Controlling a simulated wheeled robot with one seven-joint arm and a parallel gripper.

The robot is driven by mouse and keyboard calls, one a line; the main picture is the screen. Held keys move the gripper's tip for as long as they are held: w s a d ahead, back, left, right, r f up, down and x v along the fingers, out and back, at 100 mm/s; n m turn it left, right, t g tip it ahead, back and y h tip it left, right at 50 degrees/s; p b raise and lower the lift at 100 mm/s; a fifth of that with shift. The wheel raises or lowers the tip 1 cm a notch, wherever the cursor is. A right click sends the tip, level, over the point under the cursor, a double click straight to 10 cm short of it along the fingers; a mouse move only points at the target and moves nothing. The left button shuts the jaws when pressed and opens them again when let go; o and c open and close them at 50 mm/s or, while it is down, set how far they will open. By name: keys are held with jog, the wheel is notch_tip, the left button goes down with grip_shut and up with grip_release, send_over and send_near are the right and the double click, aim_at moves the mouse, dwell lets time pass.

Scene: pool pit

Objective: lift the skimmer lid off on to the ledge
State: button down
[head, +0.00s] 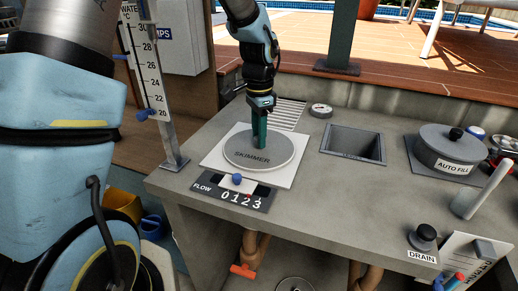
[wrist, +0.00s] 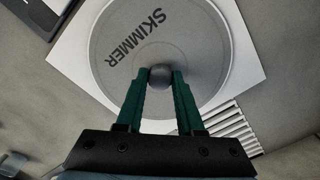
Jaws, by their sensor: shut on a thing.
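The skimmer lid (head: 282,151) is a round grey disc marked SKIMMER. It lies within a white square plate (head: 217,159) on the grey ledge (head: 330,195). My gripper (head: 260,141) comes down from above on the lid's middle. In the wrist view, the green fingers (wrist: 161,84) are shut on the lid's round dark knob (wrist: 162,97). The lid (wrist: 205,45) looks flat and level with the plate; I cannot tell whether there is a gap under it. What lies under the lid is hidden.
A slatted vent (head: 290,113) and a small round item (head: 321,110) are behind the lid. A square recess (head: 353,143) opens to the right, then the AUTO FILL pot (head: 447,150). The flow slider (head: 233,191) is in front. Bare ledge lies right of the plate, before the recess.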

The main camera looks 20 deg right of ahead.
dwell(0.4)
notch_tip(320, 180, up, 10)
jog(key=b, duration=0.1)
jog(key=shift+b, duration=0.3)
dwell(0.4)
